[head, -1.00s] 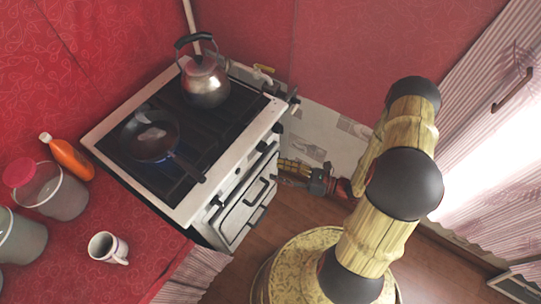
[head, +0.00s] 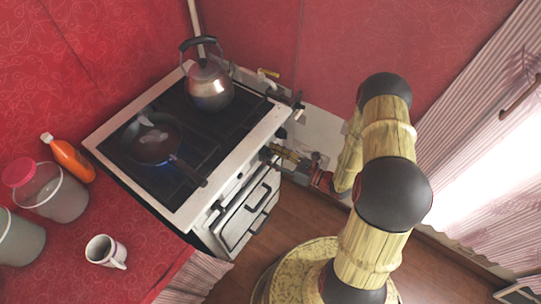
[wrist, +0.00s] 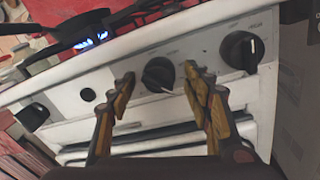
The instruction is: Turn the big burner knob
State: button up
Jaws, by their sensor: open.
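The stove's front panel (wrist: 120,78) carries several black knobs. One round knob (wrist: 158,73) with a white pointer mark sits between my fingertips in the wrist view. A similar round knob (wrist: 242,50) is to its right. I cannot tell for certain which is the big burner knob. My gripper (wrist: 160,80) is open, its two yellow fingers pointing at the panel on either side of the middle knob. I cannot tell whether they touch it. In the head view my gripper (head: 272,157) is at the stove's front, and the knobs there are partly hidden.
A pan (head: 152,143) stands over a blue flame, its handle toward the front. A kettle (head: 209,88) is at the back of the stove (head: 176,218). An oven handle (head: 249,213) lies below the panel. A mug (head: 105,250) and jars stand on the red counter. Floor space is clear in front.

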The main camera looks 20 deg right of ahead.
jog(key=shift+w, duration=0.1)
jog(key=shift+c, duration=1.1)
jog(key=c, duration=0.9)
